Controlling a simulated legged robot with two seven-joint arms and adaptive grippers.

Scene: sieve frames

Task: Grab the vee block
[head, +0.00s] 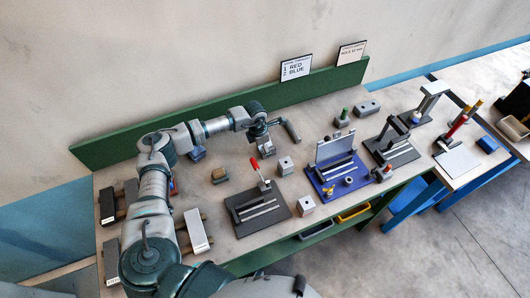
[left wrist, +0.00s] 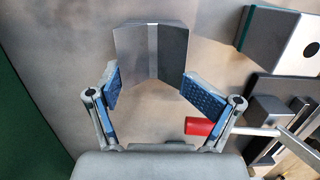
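The vee block (left wrist: 152,52) is a grey block with a shallow V-shaped face and a paler strip down its middle. In the left wrist view it stands ahead of my left gripper (left wrist: 153,88), centred between the two blue-padded fingers. The fingers are spread wide, and the pads appear clear of its sides. In the head view my left gripper (head: 269,134) is over the middle of the bench, with a small grey block, seemingly the vee block (head: 266,148), just beneath it. My right gripper is not in view.
A toggle clamp's red handle (left wrist: 200,126) lies close to the right finger; its dark fixture plate (head: 262,209) is in front. A grey block with a hole (head: 285,166) sits nearby. A blue fixture (head: 333,175) stands to the right. A green backboard (head: 215,112) runs behind.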

